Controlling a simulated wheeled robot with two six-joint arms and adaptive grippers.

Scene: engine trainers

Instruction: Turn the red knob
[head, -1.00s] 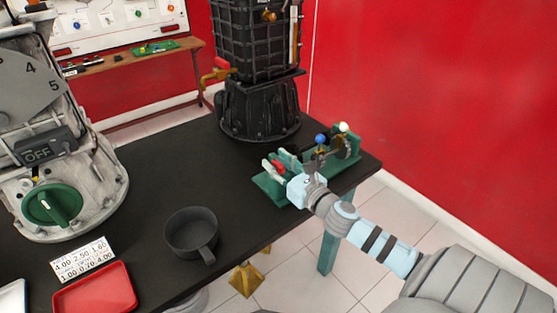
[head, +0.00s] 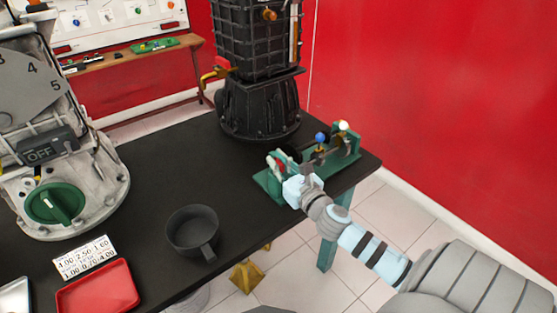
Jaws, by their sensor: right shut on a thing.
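The red knob (head: 281,160) is on the left part of a green fixture (head: 267,181) at the table's right edge. It is mostly hidden by my right gripper (head: 283,165), whose pale wrist comes in from the lower right. The gripper is shut on the red knob. A blue knob (head: 320,136) and a white knob (head: 343,126) stand farther right on the same fixture, apart from the gripper. My left gripper is out of view.
The black table (head: 150,180) holds a dark mug (head: 192,231), a red tray (head: 98,288) and a number card (head: 84,257). A grey machine with a green dial (head: 55,203) stands left. A black engine tower (head: 260,105) stands behind the fixture. The table's middle is clear.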

